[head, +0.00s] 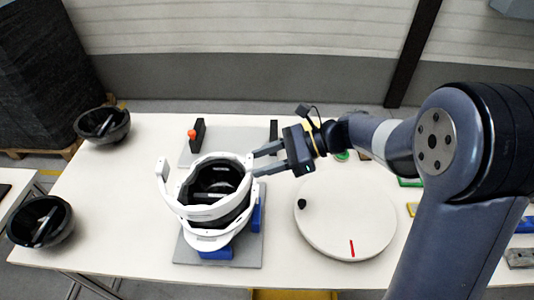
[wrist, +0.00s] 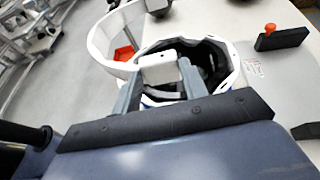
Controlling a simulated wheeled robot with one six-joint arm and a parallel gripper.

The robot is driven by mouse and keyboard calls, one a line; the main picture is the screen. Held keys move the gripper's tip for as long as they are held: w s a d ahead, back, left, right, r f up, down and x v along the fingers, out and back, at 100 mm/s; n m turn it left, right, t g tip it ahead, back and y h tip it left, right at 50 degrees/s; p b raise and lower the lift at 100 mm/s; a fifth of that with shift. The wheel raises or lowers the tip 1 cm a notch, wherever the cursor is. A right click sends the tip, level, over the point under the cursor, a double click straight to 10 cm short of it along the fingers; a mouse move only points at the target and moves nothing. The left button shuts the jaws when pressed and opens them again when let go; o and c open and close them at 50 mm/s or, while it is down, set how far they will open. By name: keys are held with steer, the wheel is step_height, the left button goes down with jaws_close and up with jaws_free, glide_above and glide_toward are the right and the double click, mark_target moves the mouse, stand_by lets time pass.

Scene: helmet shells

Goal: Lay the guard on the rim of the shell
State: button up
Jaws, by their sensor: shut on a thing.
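The white guard (head: 196,211) is a curved band with upright end tabs, seen in the head view over the front of the shell. My gripper (head: 256,163) comes in from the right and is shut on the guard's right end. In the wrist view the held white end block (wrist: 160,69) sits between the fingers, and the band (wrist: 101,36) curves away to the left. The white shell (head: 209,241) with a black interior stands in a fixture with blue supports. Whether the guard touches the rim cannot be told. The gripped end hides part of the shell in the wrist view.
A grey base plate (head: 184,253) carries the fixture. A round white turntable (head: 335,238) with a red mark stands to the right. A grey plate with an orange-knobbed clamp (head: 197,134) lies behind the shell. Two black shells (head: 103,123) (head: 40,221) are at the left.

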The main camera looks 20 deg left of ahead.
steer(key=shift+d, duration=0.1)
step_height(320, 180, down, 7)
steer(key=m+t+b, duration=0.1)
steer(key=b, duration=0.3)
steer(key=shift+d, duration=0.2)
stand_by(0.3)
steer(key=shift+f+b, duration=0.5)
steer(key=shift+f, duration=0.05)
stand_by(0.4)
steer(key=o, duration=1.1)
steer(key=v, duration=1)
steer(key=shift+w+d+b, duration=0.1)
steer(key=shift+d+b, duration=0.25)
steer(key=shift+d, duration=0.05)
